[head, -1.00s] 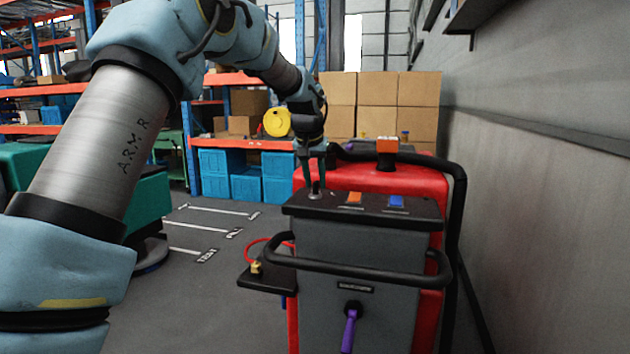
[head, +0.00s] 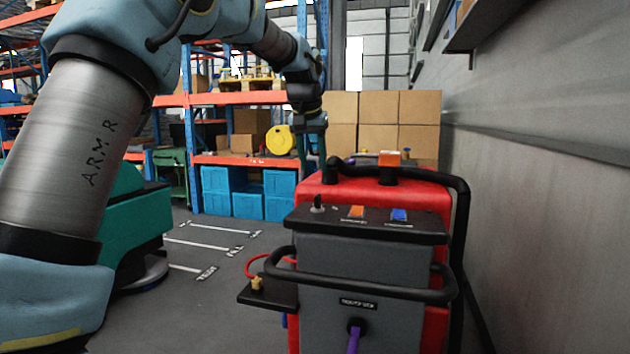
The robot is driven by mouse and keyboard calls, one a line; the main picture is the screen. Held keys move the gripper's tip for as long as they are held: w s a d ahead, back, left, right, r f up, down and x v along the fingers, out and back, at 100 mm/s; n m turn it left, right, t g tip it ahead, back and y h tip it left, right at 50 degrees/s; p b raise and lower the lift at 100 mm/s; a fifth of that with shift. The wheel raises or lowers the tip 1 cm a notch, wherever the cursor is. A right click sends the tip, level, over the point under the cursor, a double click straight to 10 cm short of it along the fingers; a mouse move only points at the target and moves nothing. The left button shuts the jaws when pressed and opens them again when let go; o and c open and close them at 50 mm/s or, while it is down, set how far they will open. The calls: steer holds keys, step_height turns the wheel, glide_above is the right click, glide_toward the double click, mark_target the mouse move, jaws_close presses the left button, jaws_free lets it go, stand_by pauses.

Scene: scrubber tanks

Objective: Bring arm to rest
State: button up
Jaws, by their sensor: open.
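My gripper (head: 312,150) hangs from my arm (head: 300,75) above and behind the left end of the scrubber's control panel (head: 370,224). It is open and empty, with its fingertips partly lost against the red body and shelf behind. It is apart from the small dark key-like knob (head: 318,204) on the panel's left. The panel also bears an orange switch (head: 356,212) and a blue switch (head: 399,215). The scrubber's red tank (head: 425,195) stands behind the panel.
A black handlebar (head: 365,287) crosses the scrubber's front, and a side tray (head: 266,295) sticks out left. A grey wall (head: 550,220) runs along the right. Blue bins (head: 248,203) and cardboard boxes (head: 400,115) stand behind. Marked floor at left is open.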

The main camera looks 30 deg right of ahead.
steer(key=shift+s+a+r, duration=0.1)
steer(key=shift+s+r, duration=0.05)
steer(key=shift+r, duration=0.3)
steer(key=a+f+n+y, duration=0.1)
steer(key=a+f, duration=0.4)
steer(key=a, duration=0.3)
steer(key=s+a+f+n, duration=0.1)
steer(key=a+f, duration=0.3)
steer(key=a, duration=0.5)
steer(key=a+f+n+y, duration=0.1)
steer(key=a+f+n, duration=0.1)
steer(key=a+f, duration=0.45)
steer(key=s+a+f+n+g, duration=0.1)
steer(key=s+a+f, duration=0.3)
steer(key=s+a, duration=0.3)
steer(key=s+a+f+n, duration=0.2)
steer(key=s+a+f, duration=0.2)
steer(key=s+a, duration=0.4)
steer(key=a, duration=0.3)
steer(key=shift+f+g+y, duration=0.3)
steer(key=shift+g+y, duration=0.1)
steer(key=shift+a, duration=0.1)
